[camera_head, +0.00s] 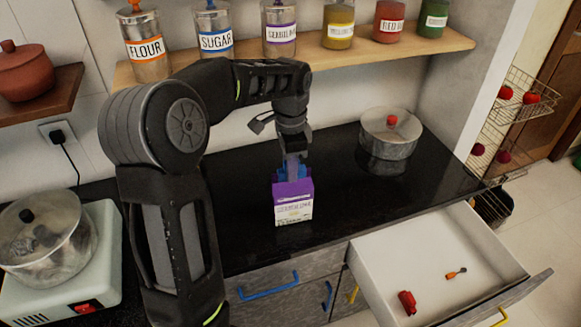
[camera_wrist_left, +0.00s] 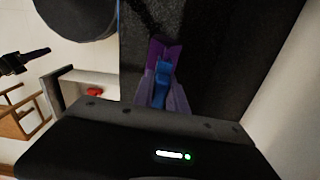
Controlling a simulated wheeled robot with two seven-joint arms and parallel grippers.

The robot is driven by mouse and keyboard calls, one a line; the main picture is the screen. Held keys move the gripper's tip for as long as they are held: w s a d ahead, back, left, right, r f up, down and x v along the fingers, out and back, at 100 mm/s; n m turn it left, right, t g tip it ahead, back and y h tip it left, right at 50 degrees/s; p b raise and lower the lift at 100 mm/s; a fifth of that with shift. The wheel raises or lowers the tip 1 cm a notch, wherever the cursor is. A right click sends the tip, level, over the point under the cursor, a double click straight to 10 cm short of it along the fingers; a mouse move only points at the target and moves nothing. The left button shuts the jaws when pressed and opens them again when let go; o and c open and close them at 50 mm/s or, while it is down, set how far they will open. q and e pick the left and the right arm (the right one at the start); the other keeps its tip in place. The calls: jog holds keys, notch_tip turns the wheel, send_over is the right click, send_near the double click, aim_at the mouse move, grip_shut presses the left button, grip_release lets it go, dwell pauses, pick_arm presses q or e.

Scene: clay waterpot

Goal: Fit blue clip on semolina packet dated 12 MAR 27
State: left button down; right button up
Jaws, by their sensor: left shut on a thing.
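The semolina packet (camera_head: 293,208), purple on top with a white label, stands upright on the black counter; its print is too small to read a date. The blue clip (camera_head: 280,173) is at its top edge, directly under my left gripper (camera_head: 292,158), which points down. In the left wrist view the blue clip (camera_wrist_left: 162,78) lies between the fingers of the shut left gripper (camera_wrist_left: 162,90), in front of the purple packet top (camera_wrist_left: 160,50). I cannot tell whether the clip grips the packet. My right gripper is not in view.
An open drawer (camera_head: 385,262) at front right holds a red clip (camera_head: 407,302) and a small orange-and-dark item (camera_head: 456,273). A lidded pot (camera_head: 388,138) stands at back right, another pot (camera_head: 45,235) on a hotplate at left. A jar shelf (camera_head: 400,48) runs behind. Counter right of the packet is clear.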

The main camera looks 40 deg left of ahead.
pick_arm(q)
jog(key=c, duration=1.3)
grip_release()
jog(key=shift+o, duration=0.2)
notch_tip(320, 180, up, 8)
jog(key=shift+f+b, duration=0.1)
jog(key=shift+b, duration=0.25)
